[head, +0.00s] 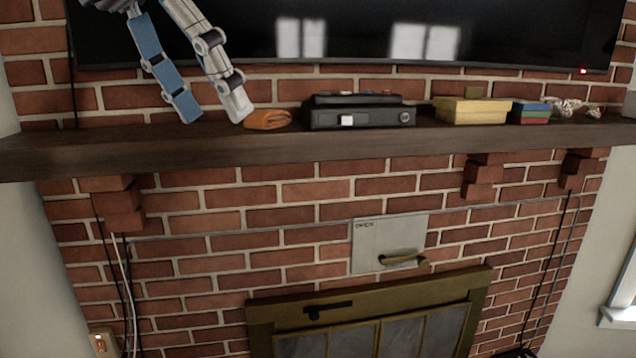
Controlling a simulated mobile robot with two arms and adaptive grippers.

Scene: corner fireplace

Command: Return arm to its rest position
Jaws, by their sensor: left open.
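My left gripper (213,112) comes in from the top left, in front of the wall above the mantel. Its two fingers point down and stand apart, with nothing between them. The right fingertip is close to the left end of a folded orange-brown item (268,119) on the mantel shelf (200,147); I cannot tell if they touch. My right gripper is not in view.
The shelf also holds a black box-like device (358,117), a yellow box (470,111), a small stack of coloured boxes (530,113) and crumpled silvery items (572,108). A dark television (350,40) hangs above. Below are a metal plate (375,240) and a fireplace door frame (385,300).

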